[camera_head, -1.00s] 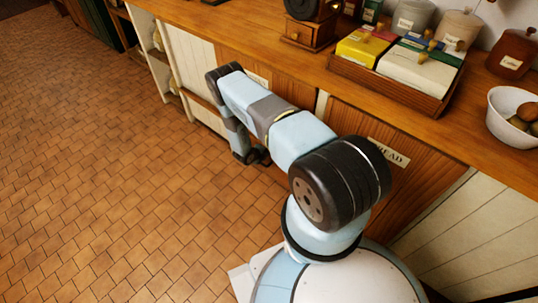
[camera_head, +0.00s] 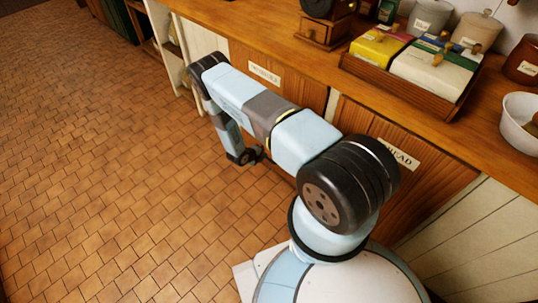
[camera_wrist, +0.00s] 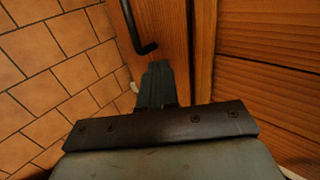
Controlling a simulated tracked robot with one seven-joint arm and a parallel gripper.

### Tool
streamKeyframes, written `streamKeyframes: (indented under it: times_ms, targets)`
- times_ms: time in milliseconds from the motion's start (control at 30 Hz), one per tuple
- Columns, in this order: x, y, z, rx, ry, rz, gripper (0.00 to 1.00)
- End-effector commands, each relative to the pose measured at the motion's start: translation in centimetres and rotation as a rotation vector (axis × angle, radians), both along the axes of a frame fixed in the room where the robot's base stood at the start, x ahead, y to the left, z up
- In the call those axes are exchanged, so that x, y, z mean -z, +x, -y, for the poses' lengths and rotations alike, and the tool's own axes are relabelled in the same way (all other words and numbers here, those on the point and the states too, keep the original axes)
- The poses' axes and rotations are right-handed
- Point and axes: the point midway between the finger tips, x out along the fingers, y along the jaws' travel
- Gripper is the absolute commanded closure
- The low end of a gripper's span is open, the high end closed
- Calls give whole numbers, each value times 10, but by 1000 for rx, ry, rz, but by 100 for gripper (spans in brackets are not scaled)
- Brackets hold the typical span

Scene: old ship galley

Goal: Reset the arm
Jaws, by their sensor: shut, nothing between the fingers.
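My arm reaches out from my base beside the counter, bent at the elbow, with its forearm hanging down toward the floor. My gripper (camera_head: 250,156) is at the low end of it, above the tiles and in front of the lower cabinets; it is small and dark there. In the wrist view the fingers of my gripper (camera_wrist: 158,82) are together, with nothing seen between them.
The wooden counter (camera_head: 270,37) runs along the right side, with a crate of boxes (camera_head: 395,80) and a white bowl (camera_head: 520,135) on it. Cabinet fronts (camera_wrist: 270,80) stand close to my gripper. A thin dark bar (camera_wrist: 132,28) lies just ahead. The tiled floor (camera_head: 100,170) is open at left.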

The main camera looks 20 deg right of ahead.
Motion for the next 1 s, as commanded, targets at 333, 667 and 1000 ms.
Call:
streamKeyframes:
  times_ms: [333, 667, 1000]
  targets:
    - [-24, -11, -22, 3, 1, 0, 100]
    - [-34, -6, -23, 26, 7, 19, 100]
    - [-148, 40, -23, 307, 86, 256, 100]
